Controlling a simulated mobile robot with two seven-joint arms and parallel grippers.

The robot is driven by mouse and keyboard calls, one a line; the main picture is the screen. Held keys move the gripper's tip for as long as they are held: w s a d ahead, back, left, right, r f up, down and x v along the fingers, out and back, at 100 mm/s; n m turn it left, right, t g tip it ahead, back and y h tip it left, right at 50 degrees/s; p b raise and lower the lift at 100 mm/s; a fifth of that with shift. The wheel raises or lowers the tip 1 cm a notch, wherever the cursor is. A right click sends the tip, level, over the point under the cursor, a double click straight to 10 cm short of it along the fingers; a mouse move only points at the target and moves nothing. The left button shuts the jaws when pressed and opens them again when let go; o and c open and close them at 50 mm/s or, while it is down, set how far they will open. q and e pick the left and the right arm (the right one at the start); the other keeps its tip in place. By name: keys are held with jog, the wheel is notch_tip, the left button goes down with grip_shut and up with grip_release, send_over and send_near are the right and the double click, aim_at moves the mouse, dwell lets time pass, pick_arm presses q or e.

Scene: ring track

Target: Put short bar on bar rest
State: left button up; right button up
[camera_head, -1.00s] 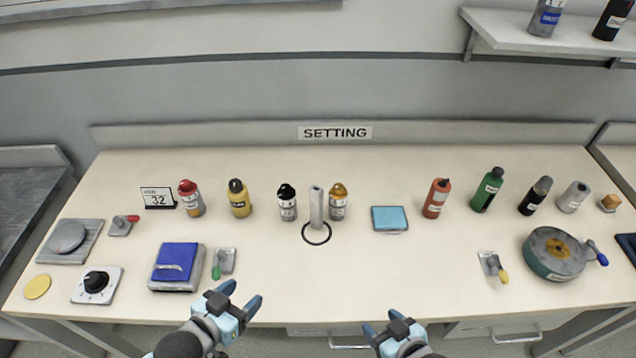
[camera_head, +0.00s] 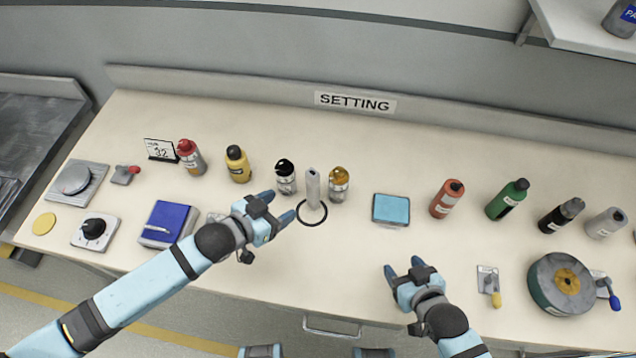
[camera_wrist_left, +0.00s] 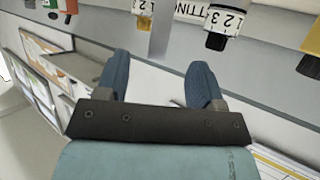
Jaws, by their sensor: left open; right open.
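A grey upright bar (camera_head: 312,188) stands on the table with a black ring (camera_head: 313,212) around its foot; it is probably the short bar. The left wrist view shows it upside down as a pale post (camera_wrist_left: 162,28). My left gripper (camera_head: 279,206) is open and empty, just left of the bar and ring, its fingers pointing toward them. My right gripper (camera_head: 404,266) is open and empty near the table's front, below the light blue pad (camera_head: 391,209). I cannot tell which thing is the bar rest.
A dark blue box (camera_head: 167,222) lies left, and a round drum (camera_head: 562,284) right. More bottles line the back. The front middle is clear.

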aim_at(310, 188)
pick_arm(q)
jog(key=x, duration=0.6)
jog(key=shift+w+d, duration=0.1)
jog(key=shift+w, duration=0.05)
pick_arm(e)
jog(key=shift+s+a+r, duration=0.1)
jog(key=shift+r, duration=0.3)
pick_arm(q)
jog(key=shift+p+x, duration=0.45)
jog(key=shift+x, duration=0.45)
pick_arm(e)
jog(key=shift+r, duration=0.3)
pick_arm(q)
jog(key=x, duration=0.3)
jog(key=shift+w+d+f+p, duration=0.15)
jog(key=shift+w+f+p, duration=0.1)
jog(key=shift+p, duration=0.1)
pick_arm(e)
jog(key=shift+r, duration=0.3)
pick_arm(q)
jog(key=shift+w+d+f, duration=0.15)
jog(key=shift+w+d, duration=0.05)
pick_arm(e)
jog(key=shift+d+f, duration=0.1)
jog(key=shift+d, duration=0.15)
pick_arm(q)
jog(key=shift+c, duration=0.3)
jog(key=c, duration=1.1)
pick_arm(e)
jog(key=shift+a, duration=0.1)
